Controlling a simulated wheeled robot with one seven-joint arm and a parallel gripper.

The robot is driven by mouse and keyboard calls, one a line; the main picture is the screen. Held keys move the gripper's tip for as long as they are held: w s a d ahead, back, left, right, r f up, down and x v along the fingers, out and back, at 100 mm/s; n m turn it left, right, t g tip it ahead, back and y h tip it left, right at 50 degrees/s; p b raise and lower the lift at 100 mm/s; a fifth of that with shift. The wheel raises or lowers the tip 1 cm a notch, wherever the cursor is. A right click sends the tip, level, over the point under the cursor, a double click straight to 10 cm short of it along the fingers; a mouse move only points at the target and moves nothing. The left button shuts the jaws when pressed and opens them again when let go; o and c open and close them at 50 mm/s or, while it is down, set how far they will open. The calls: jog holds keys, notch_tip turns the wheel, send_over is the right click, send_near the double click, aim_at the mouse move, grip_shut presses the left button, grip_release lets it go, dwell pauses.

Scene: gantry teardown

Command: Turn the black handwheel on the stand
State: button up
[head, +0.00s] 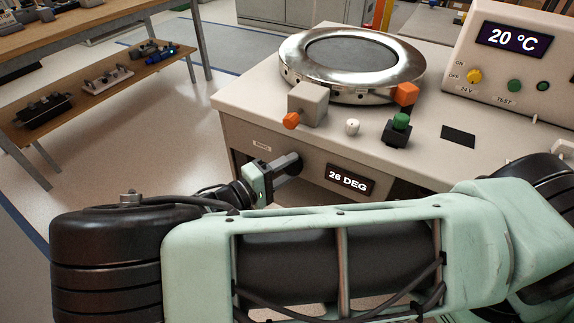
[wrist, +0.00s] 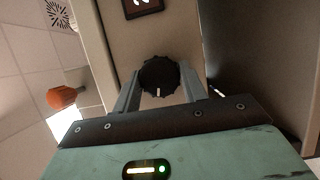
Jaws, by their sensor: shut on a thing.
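The black handwheel (wrist: 159,76) sits on the front face of the stand (head: 240,135). In the wrist view it has a ribbed rim and a white mark at its lower edge. My gripper (wrist: 159,88) has one finger on each side of the wheel and is shut on it. In the head view my gripper (head: 284,164) reaches the stand's front, left of a display (head: 348,179) reading 26 DEG. There the wheel is hard to tell apart from the fingers.
A control box (head: 510,65) reads 20 °C. A wooden bench (head: 95,30) stands left; floor between is clear.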

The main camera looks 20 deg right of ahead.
jog(key=shift+m+y+p, duration=0.4)
jog(key=shift+m+y, duration=0.2)
jog(key=shift+m, duration=0.6)
jog(key=o, duration=1)
jog(key=shift+a, duration=0.1)
jog(key=v, duration=1.7)
jog(key=shift+s+a+b, duration=0.1)
jog(key=shift+s+b, duration=0.05)
jog(key=shift+b, duration=0.2)
